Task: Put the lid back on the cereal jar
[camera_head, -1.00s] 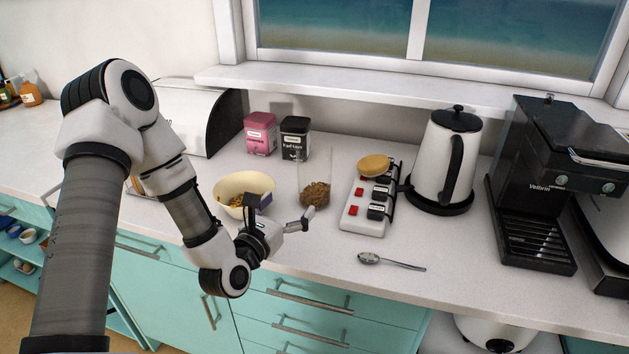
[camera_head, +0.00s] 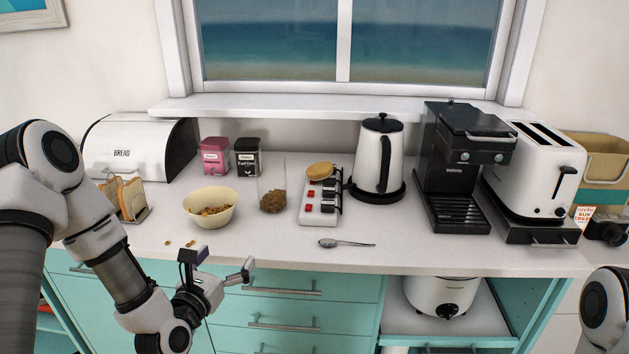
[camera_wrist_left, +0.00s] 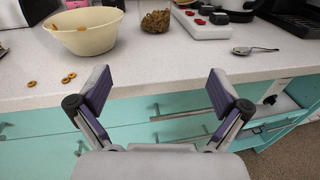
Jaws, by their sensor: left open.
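The cereal jar (camera_head: 272,201) is a clear, lidless glass jar with brown cereal in its bottom, upright on the counter. Its lower part shows at the top of the left wrist view (camera_wrist_left: 155,21). A round tan lid (camera_head: 320,170) rests on top of the power strip (camera_head: 310,209), right of the jar. My left gripper (camera_head: 220,263) is open and empty, in front of the counter's front edge and apart from the jar and lid. Its two spread fingers show in the left wrist view (camera_wrist_left: 158,91). My right gripper is out of view; only part of that arm shows at lower right.
A cereal bowl (camera_head: 210,207) stands left of the jar, with loose cereal rings (camera_head: 190,243) before it. Two tins (camera_head: 215,156) stand behind. The kettle (camera_head: 379,157) is right of the strip. A spoon (camera_head: 347,243) lies in front. Counter (camera_head: 440,255) is clear near the edge.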

